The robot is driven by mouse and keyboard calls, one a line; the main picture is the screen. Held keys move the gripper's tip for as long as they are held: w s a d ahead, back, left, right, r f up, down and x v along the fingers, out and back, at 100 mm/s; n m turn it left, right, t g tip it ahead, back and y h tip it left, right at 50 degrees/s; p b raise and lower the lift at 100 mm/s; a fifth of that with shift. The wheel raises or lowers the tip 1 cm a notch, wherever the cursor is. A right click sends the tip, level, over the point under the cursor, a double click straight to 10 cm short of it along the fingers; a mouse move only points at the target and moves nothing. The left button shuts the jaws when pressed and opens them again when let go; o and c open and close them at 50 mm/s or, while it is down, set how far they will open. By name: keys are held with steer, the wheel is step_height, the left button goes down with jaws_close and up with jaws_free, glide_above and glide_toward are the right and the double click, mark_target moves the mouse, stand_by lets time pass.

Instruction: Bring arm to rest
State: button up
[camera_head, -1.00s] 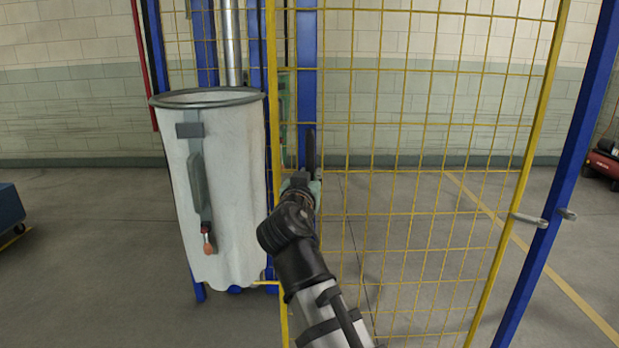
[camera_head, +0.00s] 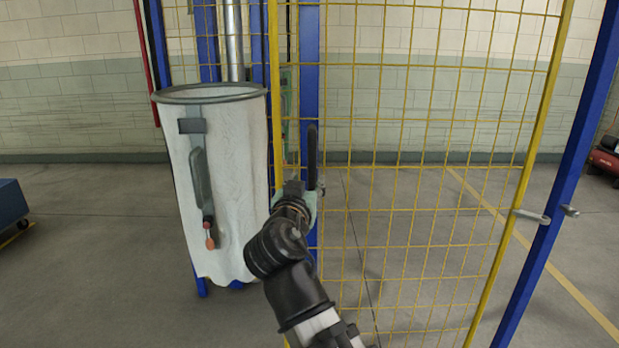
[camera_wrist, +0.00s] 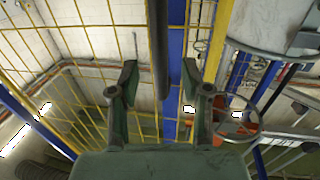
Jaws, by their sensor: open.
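My gripper (camera_head: 306,192) is at the left edge of the yellow mesh panel, right of the white bag, and carries nothing that I can see. In the wrist view my gripper (camera_wrist: 159,70) has its two green-grey fingers spread wide apart. A dark upright bar (camera_head: 312,150) stands by the gripper's far end. In the wrist view a dark bar (camera_wrist: 158,40) runs down into the gap between the fingers. I cannot tell whether a finger touches it.
The white bag (camera_head: 240,180) hangs close on the left, with a grey strap and an orange-tipped lever. The yellow mesh panel (camera_head: 526,150) fills the right side, bordered by a blue post (camera_head: 560,195). Open floor (camera_head: 110,260) lies to the left.

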steer(key=shift+s+a, duration=0.1)
steer(key=shift+s, duration=0.45)
step_height(320, 180, down, 25)
steer(key=w+a+n+g+y+p, duration=0.1)
steer(key=w+n+g+y+p, duration=0.15)
steer(key=n+g, duration=0.35)
steer(key=s+d+f+g+p, duration=0.1)
steer(key=s+d+f+g, duration=0.1)
steer(key=f, duration=0.5)
steer(key=s+d+f+g, duration=0.1)
steer(key=f+g, duration=0.2)
steer(key=f, duration=0.4)
steer(key=s+d+f+g+p, duration=0.1)
steer(key=s+d+f+g, duration=0.1)
steer(key=f, duration=0.5)
steer(key=s+d+f+m+g+p, duration=0.1)
steer(key=s+d+f+g+p, duration=0.4)
steer(key=s+f, duration=1.1)
steer(key=s+d+f+m+g, duration=0.1)
steer(key=s+d+f+g, duration=0.2)
steer(key=s, duration=0.7)
steer(key=s+d+f+m+g+y+p, duration=0.1)
steer(key=s+d+f+g, duration=0.2)
steer(key=s, duration=0.6)
step_height(320, 180, down, 2)
steer(key=shift+s+d+f+m+p, duration=0.15)
steer(key=shift+s+d+m+p, duration=0.2)
steer(key=shift+d, duration=0.75)
